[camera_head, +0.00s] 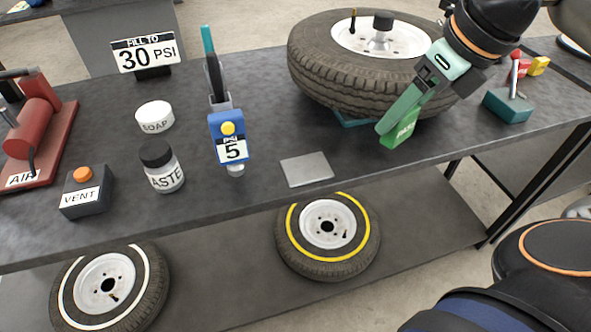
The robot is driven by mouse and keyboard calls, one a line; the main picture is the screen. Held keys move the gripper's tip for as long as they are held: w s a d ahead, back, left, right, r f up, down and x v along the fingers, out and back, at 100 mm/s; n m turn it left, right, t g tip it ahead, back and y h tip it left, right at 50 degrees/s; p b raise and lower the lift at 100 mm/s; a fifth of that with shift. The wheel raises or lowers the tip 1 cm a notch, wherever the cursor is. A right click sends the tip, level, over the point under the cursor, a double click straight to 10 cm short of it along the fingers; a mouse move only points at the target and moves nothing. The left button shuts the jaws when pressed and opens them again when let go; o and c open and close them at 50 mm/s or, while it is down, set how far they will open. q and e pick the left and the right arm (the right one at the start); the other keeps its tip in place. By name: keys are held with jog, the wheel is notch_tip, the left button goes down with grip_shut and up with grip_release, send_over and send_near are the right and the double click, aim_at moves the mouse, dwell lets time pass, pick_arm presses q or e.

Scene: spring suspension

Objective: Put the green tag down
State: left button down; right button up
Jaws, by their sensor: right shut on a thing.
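The green tag (401,129), with white lettering on it, hangs at the fingertips of my right gripper (391,119). My right arm comes in from the upper right, and its pale green fingers are shut on the tag. The tag is tilted and in front of the big tyre, over the dark bench top (263,143). I cannot tell whether its lower edge touches the bench. My left gripper is not in view.
The big tyre (335,80) lies behind the tag. A grey plate (307,169) lies left of it, near the front edge. A blue gauge (228,125) and paste jar (162,170) stand farther left. A teal block (508,106) is at right. Bare bench surrounds the plate.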

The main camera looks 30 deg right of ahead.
jog(key=shift+w+a+p, duration=0.35)
jog(key=shift+w+p, duration=0.05)
jog(key=shift+p, duration=0.15)
jog(key=w+a+f+p, duration=0.1)
jog(key=w+a+f, duration=0.1)
jog(key=w+f, duration=0.1)
jog(key=w+a+f, duration=0.2)
jog(key=w, duration=0.1)
jog(key=w+a+f+p, duration=0.1)
jog(key=w+a+f, duration=0.1)
jog(key=w+f, duration=0.1)
jog(key=shift+w+f+p, duration=0.3)
jog(key=shift+w, duration=0.3)
jog(key=shift+w+a+f, duration=0.15)
jog(key=shift+w+f, duration=0.15)
jog(key=shift+f, duration=0.15)
jog(key=shift+s+x, duration=0.25)
jog(key=shift+x, duration=1)
jog(key=shift+f, duration=0.6)
jog(key=shift+a, duration=0.1)
jog(key=shift+f, duration=0.1)
